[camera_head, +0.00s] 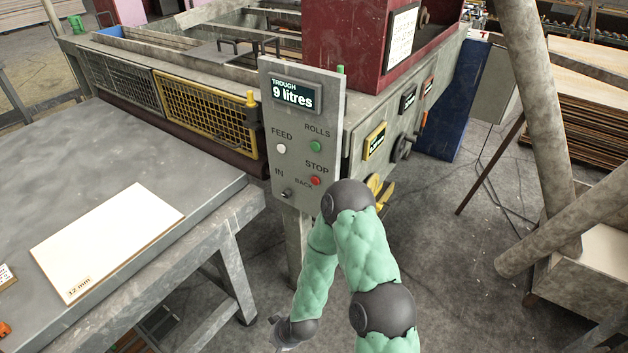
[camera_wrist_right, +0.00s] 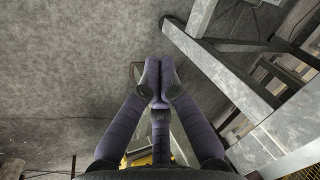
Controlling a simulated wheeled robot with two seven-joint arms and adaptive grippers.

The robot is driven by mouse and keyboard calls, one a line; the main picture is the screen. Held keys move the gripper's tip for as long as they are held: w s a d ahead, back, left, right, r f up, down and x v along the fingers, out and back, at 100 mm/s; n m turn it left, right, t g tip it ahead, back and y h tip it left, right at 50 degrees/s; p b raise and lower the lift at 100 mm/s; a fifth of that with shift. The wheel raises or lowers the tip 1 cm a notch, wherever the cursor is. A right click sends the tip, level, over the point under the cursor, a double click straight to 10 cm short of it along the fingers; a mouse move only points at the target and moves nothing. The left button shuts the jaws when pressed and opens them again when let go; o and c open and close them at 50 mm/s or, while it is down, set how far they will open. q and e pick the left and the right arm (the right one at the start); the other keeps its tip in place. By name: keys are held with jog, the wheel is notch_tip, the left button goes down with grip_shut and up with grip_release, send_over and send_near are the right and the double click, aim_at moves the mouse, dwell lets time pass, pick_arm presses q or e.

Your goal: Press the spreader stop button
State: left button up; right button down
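The grey control panel (camera_head: 302,120) stands upright on a post in the middle of the head view. Its red button (camera_head: 316,181), under the word STOP, is at the panel's lower right. My right arm rises in front, just below and right of the panel, and bends back down. My right gripper is low in the head view, where its fingers are hard to make out. In the right wrist view my right gripper (camera_wrist_right: 159,72) has its fingertips together, with nothing visible between them. It is well apart from the button. My left gripper is not in view.
The panel also has a green ROLLS button (camera_head: 316,146), a white FEED button (camera_head: 281,148), an IN/BACK switch (camera_head: 287,193) and a display reading 9 litres. A metal table (camera_head: 215,190) with a pale sheet (camera_head: 108,240) stands left. Pipes (camera_head: 535,120) stand right.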

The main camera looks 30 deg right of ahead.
aim_at(315, 181)
jog(key=w+d+r+m+t+h+p, duration=0.1)
jog(key=w+d+r+m+t+h, duration=0.1)
jog(key=w+d+r, duration=0.4)
jog(key=w+d+r+m+t+h+p, duration=0.1)
jog(key=w+d+r+m+t+h, duration=0.2)
jog(key=w+d+r, duration=0.4)
jog(key=w+d+r+m+t+h+p, duration=0.1)
jog(key=w+d+r+t+h, duration=0.3)
jog(key=r, duration=1.1)
jog(key=w+d+m+t, duration=0.1)
jog(key=w+d+t, duration=0.1)
jog(key=w, duration=0.1)
jog(key=shift+w+d+r+m, duration=0.3)
jog(key=shift+r, duration=0.1)
jog(key=shift+d, duration=0.1)
jog(key=w+d+b, duration=0.1)
jog(key=w+d, duration=0.2)
jog(key=d, duration=0.5)
jog(key=shift+w, duration=0.2)
